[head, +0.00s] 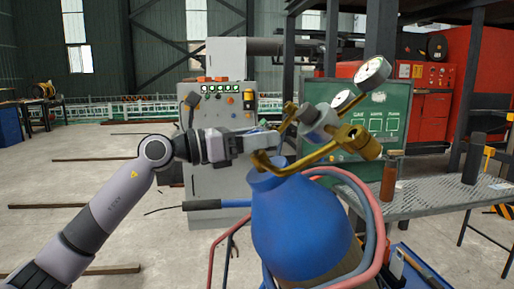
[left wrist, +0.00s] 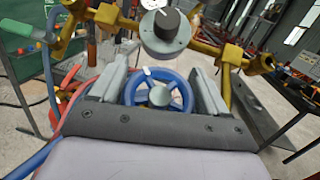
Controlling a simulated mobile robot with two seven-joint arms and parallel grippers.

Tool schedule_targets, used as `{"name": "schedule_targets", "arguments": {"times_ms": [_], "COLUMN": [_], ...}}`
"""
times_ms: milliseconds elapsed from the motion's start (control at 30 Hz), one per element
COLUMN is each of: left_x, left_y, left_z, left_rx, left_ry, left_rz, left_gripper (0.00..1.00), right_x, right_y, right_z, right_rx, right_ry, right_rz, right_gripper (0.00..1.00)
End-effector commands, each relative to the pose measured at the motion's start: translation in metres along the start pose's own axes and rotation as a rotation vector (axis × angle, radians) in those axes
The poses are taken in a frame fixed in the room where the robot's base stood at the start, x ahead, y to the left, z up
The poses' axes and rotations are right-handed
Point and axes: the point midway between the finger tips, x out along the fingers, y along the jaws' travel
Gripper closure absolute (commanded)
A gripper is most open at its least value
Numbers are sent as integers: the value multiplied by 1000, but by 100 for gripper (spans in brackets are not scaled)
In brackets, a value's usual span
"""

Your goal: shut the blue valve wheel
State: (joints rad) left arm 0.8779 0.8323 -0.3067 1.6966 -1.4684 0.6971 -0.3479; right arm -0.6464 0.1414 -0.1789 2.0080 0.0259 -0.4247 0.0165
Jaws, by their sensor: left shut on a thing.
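The blue valve wheel (left wrist: 160,96) shows in the left wrist view, with blue spokes, a pale hub and a small white mark on its upper rim. My left gripper (left wrist: 158,88) is shut on it, one finger on each side of the rim. In the head view my left gripper (head: 262,141) reaches in from the left at the valve on top of a blue gas cylinder (head: 295,228); the wheel is mostly hidden there. Brass valve fittings (head: 352,142) with a grey knob stand just beyond the fingers. My right gripper is in neither view.
Two round gauges, one at the upper right (head: 372,71), stick up from the fittings. Red and blue hoses (head: 375,215) loop around the cylinder. A perforated metal table (head: 440,190) stands at right, a grey control cabinet (head: 222,105) behind. Open floor lies at left.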

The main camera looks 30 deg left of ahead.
Motion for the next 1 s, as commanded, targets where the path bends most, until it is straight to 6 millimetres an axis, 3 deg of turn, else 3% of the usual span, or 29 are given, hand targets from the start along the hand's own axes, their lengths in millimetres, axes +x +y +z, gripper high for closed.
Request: {"name": "schedule_targets", "arguments": {"times_ms": [367,1000], "left_x": [0,-3], "left_y": [-4,-12], "left_z": [0,1], "left_rx": [101,283], "left_ry": [-2,0], "left_rz": [-246,-666], "left_gripper": [55,55], "right_x": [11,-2], "right_y": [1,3], "right_z": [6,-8], "right_rx": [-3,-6], "right_ry": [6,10], "right_rz": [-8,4], "right_gripper": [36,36]}}
